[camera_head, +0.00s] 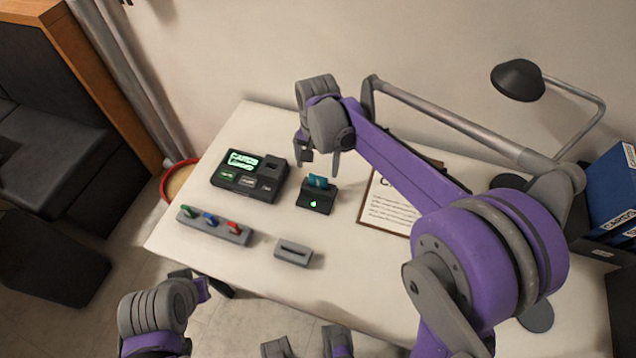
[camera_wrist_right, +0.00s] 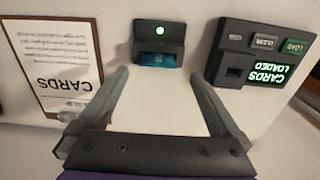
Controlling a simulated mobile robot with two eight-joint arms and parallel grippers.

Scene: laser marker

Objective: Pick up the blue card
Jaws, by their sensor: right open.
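The blue card (camera_head: 317,181) stands in a slot of a small black device (camera_head: 315,201) with a green light, on the white table. In the right wrist view the card (camera_wrist_right: 157,60) shows below the device's green light, beyond and between my fingers. My right gripper (camera_head: 320,158) is open and empty, just above and behind the card, apart from it. In the wrist view its two fingers (camera_wrist_right: 163,100) are spread wide. My left gripper (camera_head: 205,287) is low at the table's front edge, away from the card; its jaws are too unclear to judge.
A black panel (camera_head: 250,176) with a lit "CARDS" screen stands left of the device. A grey rack (camera_head: 213,226) with green, blue and red pieces and a grey slotted block (camera_head: 293,252) are in front. A clipboard (camera_head: 385,207) lies right, and a lamp (camera_head: 519,80) stands behind.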

